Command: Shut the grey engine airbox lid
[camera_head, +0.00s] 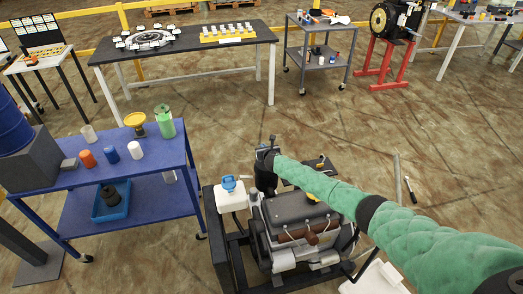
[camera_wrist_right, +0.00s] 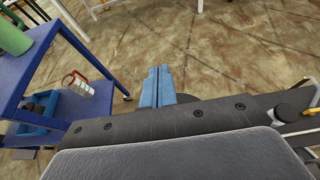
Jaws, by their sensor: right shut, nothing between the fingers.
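The engine (camera_head: 300,238) stands in a dark frame at the bottom middle of the head view. A grey box-like cover (camera_head: 292,208) lies on its top; I cannot tell for sure whether this is the airbox lid or how far it is open. My right arm, in a green sleeve, reaches over the engine from the right. My right gripper (camera_head: 268,150) is at the engine's far side, beyond the grey cover. In the wrist view the fingers (camera_wrist_right: 157,88) are together, empty, over floor. The arm hides part of the engine. My left gripper is out of view.
A white reservoir with a blue cap (camera_head: 229,185) stands left of the engine. A blue cart (camera_head: 130,165) with cups and bottles is further left. A dark flat panel (camera_head: 322,168) shows behind the arm. Open floor (camera_head: 350,125) lies beyond.

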